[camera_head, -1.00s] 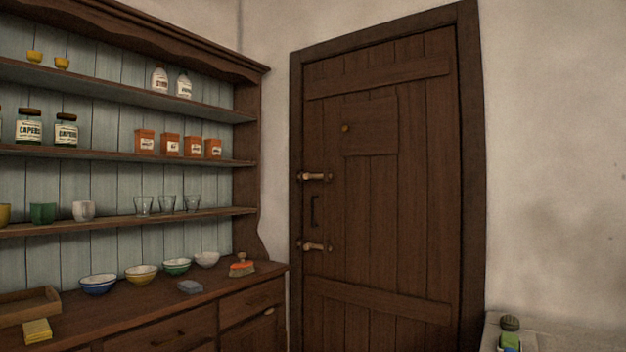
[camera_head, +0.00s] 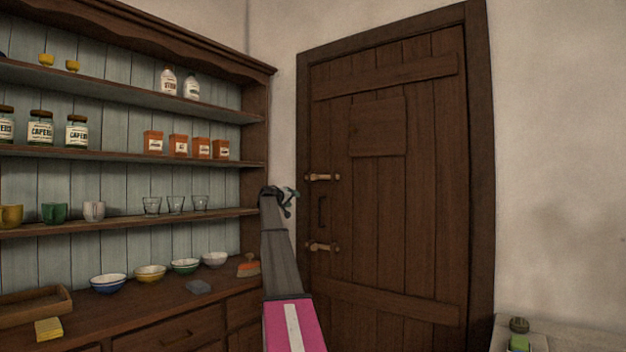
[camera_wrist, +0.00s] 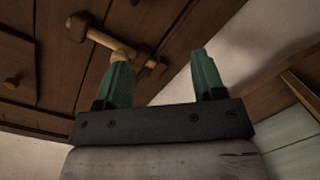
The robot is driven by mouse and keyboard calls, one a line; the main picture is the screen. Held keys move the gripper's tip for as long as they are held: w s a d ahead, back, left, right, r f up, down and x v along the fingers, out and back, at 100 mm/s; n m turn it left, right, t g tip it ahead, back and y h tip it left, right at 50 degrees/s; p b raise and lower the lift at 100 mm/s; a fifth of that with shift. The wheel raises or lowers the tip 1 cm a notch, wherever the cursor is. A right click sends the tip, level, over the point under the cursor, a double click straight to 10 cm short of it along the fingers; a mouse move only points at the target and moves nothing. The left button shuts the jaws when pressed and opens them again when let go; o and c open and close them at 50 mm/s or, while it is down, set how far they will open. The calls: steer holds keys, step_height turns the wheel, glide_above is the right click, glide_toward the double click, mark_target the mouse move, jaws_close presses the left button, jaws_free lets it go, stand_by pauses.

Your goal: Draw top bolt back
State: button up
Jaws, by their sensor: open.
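The dark plank door (camera_head: 425,200) carries two pale bolts near its left edge. The top bolt (camera_head: 322,177) lies level across the door edge, and the lower bolt (camera_head: 322,247) sits below it. My gripper (camera_head: 290,192) is just left of the top bolt in the head view, small and dark. In the wrist view my gripper (camera_wrist: 163,68) is open, its two green fingers apart with nothing between them. A bolt (camera_wrist: 98,38), seemingly the top one, lies beyond the left fingertip, which overlaps part of its rod. I cannot tell whether they touch.
A dresser (camera_head: 200,218) with bowls, jars and cups stands left of the door, close to my arm. A dark vertical handle (camera_head: 322,211) sits between the bolts. A pale counter (camera_head: 560,338) is at the lower right.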

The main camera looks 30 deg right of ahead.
steer(key=h, duration=0.2)
glide_toward(313, 177)
steer(key=shift+m, duration=0.3)
steer(key=x, duration=1)
steer(key=shift+w+d, duration=0.15)
steer(key=shift+w, duration=0.1)
